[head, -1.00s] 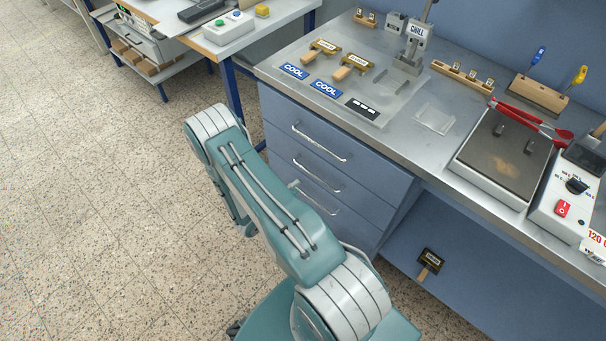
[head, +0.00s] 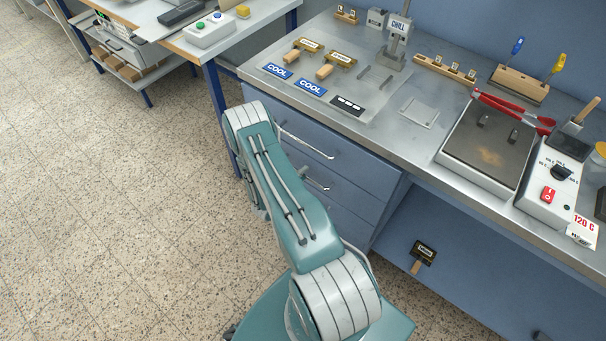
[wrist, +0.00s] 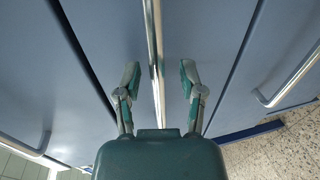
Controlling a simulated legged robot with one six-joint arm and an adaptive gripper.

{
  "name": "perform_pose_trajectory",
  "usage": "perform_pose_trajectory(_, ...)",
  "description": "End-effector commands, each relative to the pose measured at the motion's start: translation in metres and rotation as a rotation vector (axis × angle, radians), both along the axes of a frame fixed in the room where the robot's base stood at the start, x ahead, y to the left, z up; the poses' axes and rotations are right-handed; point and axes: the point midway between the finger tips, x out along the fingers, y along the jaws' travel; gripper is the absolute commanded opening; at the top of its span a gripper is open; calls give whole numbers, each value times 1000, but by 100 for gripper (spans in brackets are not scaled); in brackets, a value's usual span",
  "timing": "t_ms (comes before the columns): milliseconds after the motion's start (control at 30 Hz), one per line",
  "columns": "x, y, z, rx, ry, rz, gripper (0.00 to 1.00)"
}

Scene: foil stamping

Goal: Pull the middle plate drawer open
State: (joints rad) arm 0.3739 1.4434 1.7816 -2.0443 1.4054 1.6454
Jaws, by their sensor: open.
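The blue-grey drawer unit under the bench has a middle drawer (head: 345,194) with a bar handle (head: 316,184), partly hidden behind my arm in the head view. All its drawers look shut. In the wrist view the middle drawer's front (wrist: 105,45) fills the centre, and its metal handle (wrist: 153,40) runs upright between my fingers. My gripper (wrist: 160,78) is open, with one finger on each side of the handle. I see a gap on both sides, and cannot tell how deep the bar sits between the fingers. My gripper is hidden in the head view.
The top drawer's handle (head: 305,143) is just above. Neighbouring handles show at the left (wrist: 28,147) and right (wrist: 290,78) of the wrist view. The metal benchtop (head: 400,135) overhangs the drawers and carries stamping tools. The speckled floor (head: 120,200) at left is clear.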

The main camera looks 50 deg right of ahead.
Motion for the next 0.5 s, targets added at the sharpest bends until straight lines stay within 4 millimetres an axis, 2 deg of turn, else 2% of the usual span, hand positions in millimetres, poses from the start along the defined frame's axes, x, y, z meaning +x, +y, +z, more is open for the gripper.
perform_pose_trajectory(200,0,0,0,0,0,0,51)
perform_pose_trajectory(233,0,0,0,0,0,0,42)
perform_pose_trajectory(267,0,0,0,0,0,0,29)
perform_pose_trajectory(300,0,0,0,0,0,0,11)
perform_pose_trajectory(333,0,0,0,0,0,0,0)
perform_pose_trajectory(500,0,0,0,1,0,0,0)
